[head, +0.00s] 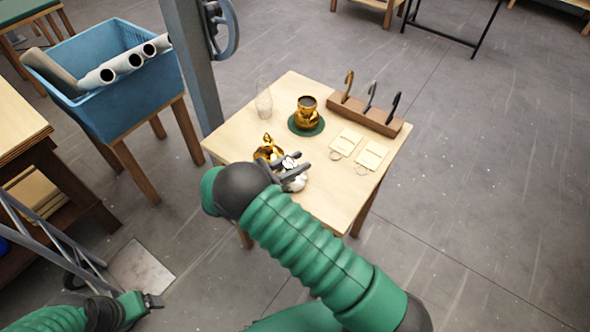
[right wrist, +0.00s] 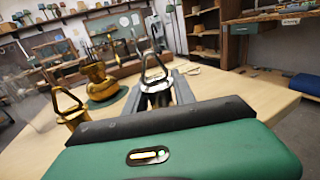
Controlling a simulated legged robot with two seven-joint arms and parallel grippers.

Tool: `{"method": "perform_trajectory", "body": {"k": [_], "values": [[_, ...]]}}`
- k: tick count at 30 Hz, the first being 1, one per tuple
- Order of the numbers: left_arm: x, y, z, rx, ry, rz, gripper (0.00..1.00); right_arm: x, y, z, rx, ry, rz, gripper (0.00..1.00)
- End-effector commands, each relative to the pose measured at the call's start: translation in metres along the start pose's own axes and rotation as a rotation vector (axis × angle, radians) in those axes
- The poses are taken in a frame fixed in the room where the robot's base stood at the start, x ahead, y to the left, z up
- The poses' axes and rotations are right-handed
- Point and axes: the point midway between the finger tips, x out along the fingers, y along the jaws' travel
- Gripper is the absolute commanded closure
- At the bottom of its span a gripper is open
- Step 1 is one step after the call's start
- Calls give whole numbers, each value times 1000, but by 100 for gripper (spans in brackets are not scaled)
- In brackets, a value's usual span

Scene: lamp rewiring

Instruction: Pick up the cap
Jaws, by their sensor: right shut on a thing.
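The cap appears to be the small silvery piece with a triangular loop on top (right wrist: 153,72). It stands upright between the fingers of my right gripper (right wrist: 160,95) in the right wrist view. In the head view my right gripper (head: 291,166) is low over the table's near edge, shut on this piece, which its fingers partly hide. I cannot tell whether the cap touches the table. A similar gold piece with a triangular loop (right wrist: 70,108) is just left of the gripper. My left gripper (head: 152,301) is at the lower left, away from the table; its jaw opening is unclear.
On the wooden table (head: 240,142) are a clear glass (head: 263,102), a gold lamp part (head: 306,112) on a green mat (head: 293,127), a wooden rack with hooks (head: 365,113) and two cards (head: 346,141). A white object (head: 298,183) is beside the right gripper. A blue bin (head: 118,101) stands left.

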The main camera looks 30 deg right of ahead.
Motion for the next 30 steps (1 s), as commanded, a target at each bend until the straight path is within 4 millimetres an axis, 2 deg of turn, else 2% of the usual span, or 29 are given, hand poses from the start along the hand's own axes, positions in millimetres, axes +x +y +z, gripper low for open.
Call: {"method": "perform_trajectory", "body": {"k": [5,8,11,18,21,25,30], "values": [[-1,0,0,2,0,0,16,2,0,7,2,1,-2,100],[-2,1,0,2,0,1,16,-1,0,22,4,-2,-2,100],[-3,1,-1,2,0,1,16,-3,0,50,6,-3,-1,100],[-7,0,-2,1,0,0,16,-3,-1,131,6,-2,-1,100],[-8,0,-2,1,0,0,16,-2,0,156,4,-1,-2,100],[-8,0,-2,1,0,0,16,0,0,174,2,0,-2,100],[-8,0,-2,2,0,0,16,0,0,181,-1,-2,-2,100]]}}
